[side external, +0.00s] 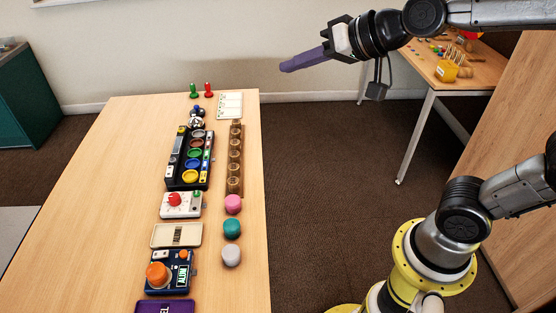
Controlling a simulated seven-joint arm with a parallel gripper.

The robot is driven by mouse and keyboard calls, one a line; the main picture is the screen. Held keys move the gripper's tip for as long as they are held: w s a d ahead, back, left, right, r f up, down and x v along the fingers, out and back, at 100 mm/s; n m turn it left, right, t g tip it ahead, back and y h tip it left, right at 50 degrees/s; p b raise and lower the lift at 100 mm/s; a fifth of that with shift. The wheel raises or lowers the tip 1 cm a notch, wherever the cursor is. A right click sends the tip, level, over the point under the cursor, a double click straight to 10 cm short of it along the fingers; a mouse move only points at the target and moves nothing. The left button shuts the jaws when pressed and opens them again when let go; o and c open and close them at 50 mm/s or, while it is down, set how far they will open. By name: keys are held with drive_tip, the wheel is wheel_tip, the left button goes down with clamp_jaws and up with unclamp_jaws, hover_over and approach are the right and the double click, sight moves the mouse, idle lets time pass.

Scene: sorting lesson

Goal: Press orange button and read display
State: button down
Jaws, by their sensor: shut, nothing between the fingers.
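The orange button (158,274) is a large round knob on a dark blue device at the near end of the table. A small display (182,276) with pale characters, perhaps "NIJA" or similar, sits right of the button; it is too small to read surely. A smaller orange knob (183,254) is at the device's upper right corner. My gripper (284,68) is high at the upper right, above and beyond the table's far right edge, well apart from the button. Its purple fingers are together and point left, with nothing held.
The wooden table (110,200) has free room on its left. Nearby are a white box with a red button (175,200), a beige tray (177,236), a black tray of coloured cups (170,180), a wooden rack (235,160) and pink, teal and grey pieces (232,228).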

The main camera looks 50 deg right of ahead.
drive_tip(key=s+d+f+n+g+h, duration=0.1)
drive_tip(key=s+d+f+n+g, duration=0.1)
drive_tip(key=s+f, duration=0.3)
drive_tip(key=s+d+f+n+g+h, duration=0.1)
drive_tip(key=s+f, duration=0.4)
drive_tip(key=s, duration=0.8)
drive_tip(key=d+n+g, duration=0.1)
drive_tip(key=d+g, duration=0.1)
drive_tip(key=shift+s+g, duration=0.15)
drive_tip(key=shift+g, duration=0.25)
